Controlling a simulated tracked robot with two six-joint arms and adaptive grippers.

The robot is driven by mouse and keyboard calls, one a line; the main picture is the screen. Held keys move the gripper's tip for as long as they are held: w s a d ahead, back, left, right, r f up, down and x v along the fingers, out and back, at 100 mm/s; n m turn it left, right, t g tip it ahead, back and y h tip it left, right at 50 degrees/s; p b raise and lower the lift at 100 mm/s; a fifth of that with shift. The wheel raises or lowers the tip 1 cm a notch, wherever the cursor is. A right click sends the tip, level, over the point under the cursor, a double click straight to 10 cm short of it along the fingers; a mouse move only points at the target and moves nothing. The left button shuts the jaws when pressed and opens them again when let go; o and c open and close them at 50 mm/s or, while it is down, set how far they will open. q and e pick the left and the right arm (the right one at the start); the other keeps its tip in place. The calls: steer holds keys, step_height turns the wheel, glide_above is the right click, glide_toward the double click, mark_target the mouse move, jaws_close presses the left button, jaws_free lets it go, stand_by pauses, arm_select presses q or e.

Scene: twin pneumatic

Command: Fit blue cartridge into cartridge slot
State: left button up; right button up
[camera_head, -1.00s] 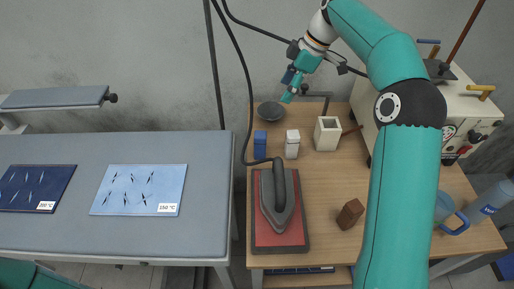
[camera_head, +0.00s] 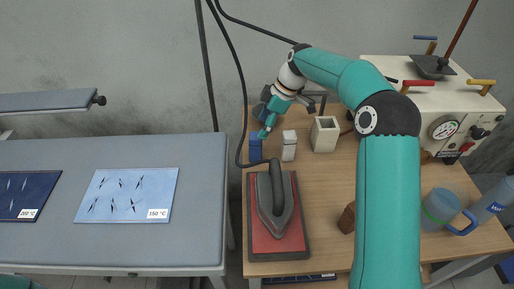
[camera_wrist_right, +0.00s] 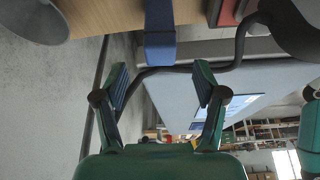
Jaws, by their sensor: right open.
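The blue cartridge (camera_head: 255,149) stands upright near the left edge of the wooden table, beside a white block of similar shape (camera_head: 289,147). My right gripper (camera_head: 264,132) is at the upper right of the blue cartridge, very close to its top. In the right wrist view the blue cartridge (camera_wrist_right: 160,42) lies ahead of the gap between the open, empty fingers (camera_wrist_right: 161,80). I cannot tell whether a finger touches it. I cannot make out the cartridge slot for certain. My left gripper is not in view.
An iron (camera_head: 277,200) rests on a red pad (camera_head: 292,238) in front of the cartridge. A pale open-topped box (camera_head: 325,136) and a brown block (camera_head: 347,217) stand to the right. A cable (camera_head: 236,95) hangs close to the left of my gripper. A white machine (camera_head: 390,73) stands at right.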

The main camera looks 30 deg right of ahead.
steer(key=shift+p+x, duration=0.6)
steer(key=shift+x, duration=2.5)
steer(key=shift+a+r, duration=0.1)
steer(key=c, duration=1.3)
steer(key=shift+r, duration=0.1)
steer(key=shift+c, duration=0.2)
steer(key=shift+r, duration=0.8)
step_height(320, 180, up, 10)
step_height(320, 180, up, 8)
steer(key=p, duration=0.2)
glide_above(256, 135)
steer(key=shift+a+r, duration=0.1)
steer(key=shift+r, duration=0.05)
